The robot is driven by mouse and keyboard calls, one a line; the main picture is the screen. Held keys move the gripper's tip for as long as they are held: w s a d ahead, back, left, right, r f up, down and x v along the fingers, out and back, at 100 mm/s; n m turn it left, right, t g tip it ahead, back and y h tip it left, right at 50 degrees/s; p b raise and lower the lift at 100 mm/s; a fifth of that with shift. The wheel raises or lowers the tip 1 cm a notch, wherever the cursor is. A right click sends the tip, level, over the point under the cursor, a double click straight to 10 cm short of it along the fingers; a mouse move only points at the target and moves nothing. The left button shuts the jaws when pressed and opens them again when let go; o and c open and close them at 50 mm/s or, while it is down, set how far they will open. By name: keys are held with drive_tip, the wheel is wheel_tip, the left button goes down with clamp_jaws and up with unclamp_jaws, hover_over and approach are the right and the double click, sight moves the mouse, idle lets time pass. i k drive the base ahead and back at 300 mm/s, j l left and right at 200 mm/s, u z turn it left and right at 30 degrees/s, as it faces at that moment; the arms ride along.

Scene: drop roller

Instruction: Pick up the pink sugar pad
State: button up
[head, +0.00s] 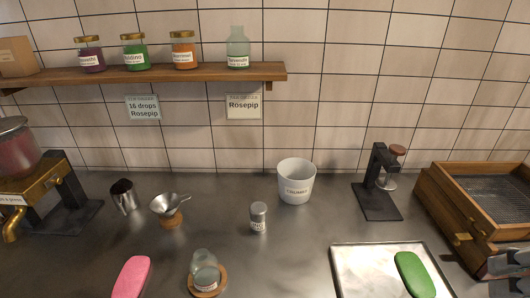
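The pink sugar pad (131,278) lies on the grey metal counter at the lower left of the head view. It is a long rounded pink slab, and the bottom edge of the picture cuts off its near end. Part of my gripper (508,268) shows as dark grey pieces at the lower right edge, far to the right of the pink pad. It is cut off by the frame, so I cannot tell whether it is open or shut. The pink pad is apart from it.
A glass jar on a cork coaster (207,285) stands right of the pad. A green pad (414,274) lies on a pale tray (352,268). A funnel (168,206), metal cup (123,197), shaker (259,217), white bucket (296,182) and black stand (376,190) stand farther back.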

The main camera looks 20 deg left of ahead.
sight(130, 283)
drive_tip(key=u, duration=1.5)
drive_tip(key=k+u, duration=0.15)
drive_tip(key=u, duration=0.3)
drive_tip(key=i, duration=0.15)
drive_tip(key=i+j+z, duration=0.15)
drive_tip(key=j+z, duration=0.2)
drive_tip(key=j, duration=0.3)
drive_tip(key=j+z, duration=0.3)
drive_tip(key=j, duration=0.35)
